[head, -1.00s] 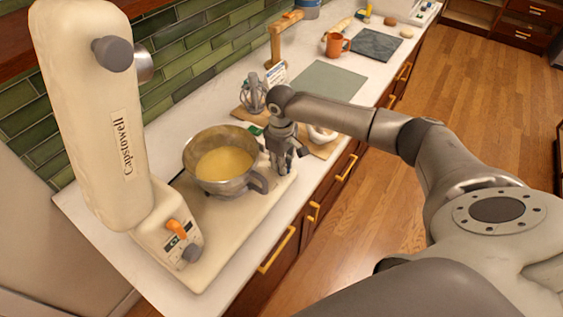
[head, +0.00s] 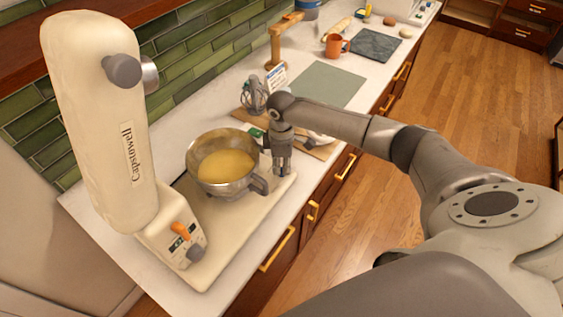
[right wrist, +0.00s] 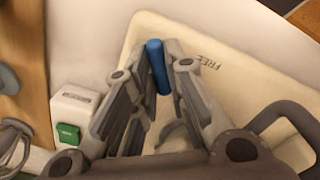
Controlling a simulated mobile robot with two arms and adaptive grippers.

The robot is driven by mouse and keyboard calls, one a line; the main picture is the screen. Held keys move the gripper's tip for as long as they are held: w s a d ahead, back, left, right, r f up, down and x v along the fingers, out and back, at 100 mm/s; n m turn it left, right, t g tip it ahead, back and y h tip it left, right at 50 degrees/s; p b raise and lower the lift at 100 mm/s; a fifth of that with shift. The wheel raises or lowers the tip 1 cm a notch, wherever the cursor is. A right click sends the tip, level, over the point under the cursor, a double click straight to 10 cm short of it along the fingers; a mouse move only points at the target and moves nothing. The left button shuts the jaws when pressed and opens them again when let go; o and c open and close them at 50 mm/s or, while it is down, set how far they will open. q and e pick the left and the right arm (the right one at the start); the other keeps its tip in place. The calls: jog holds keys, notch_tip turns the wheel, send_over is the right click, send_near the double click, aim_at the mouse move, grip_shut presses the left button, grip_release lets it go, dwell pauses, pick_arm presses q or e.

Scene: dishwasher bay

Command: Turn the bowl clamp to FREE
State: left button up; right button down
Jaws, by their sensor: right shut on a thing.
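The bowl clamp shows as a blue-tipped lever (right wrist: 158,66) in the right wrist view. The word FREE (right wrist: 203,60) is marked on the cream base (right wrist: 226,84), to the right of the lever. My right gripper (head: 281,172) stands at the base's right end, close to the bowl's handle; it also shows in the right wrist view (right wrist: 169,66). Its fingers are shut on the lever. The steel bowl (head: 225,187) with yellow batter sits upright on the base. In the head view my gripper hides the lever. My left gripper is not in view.
The tilted-up mixer head (head: 95,120) rises at the left, with an orange lever (head: 181,230) and grey knob (head: 196,253) below. A wire whisk attachment (head: 254,95) and a small box with a green button (right wrist: 68,133) are near. A grey-green mat (head: 318,84) lies beyond.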

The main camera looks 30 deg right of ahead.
aim_at(282, 168)
jog(key=n, duration=0.5)
jog(key=shift+n, duration=0.3)
jog(key=n, duration=0.5)
jog(key=shift+w+r+n, duration=0.1)
jog(key=shift+n, duration=0.2)
jog(key=c, duration=1.5)
grip_release()
jog(key=shift+o, duration=0.2)
notch_tip(282, 168, up, 12)
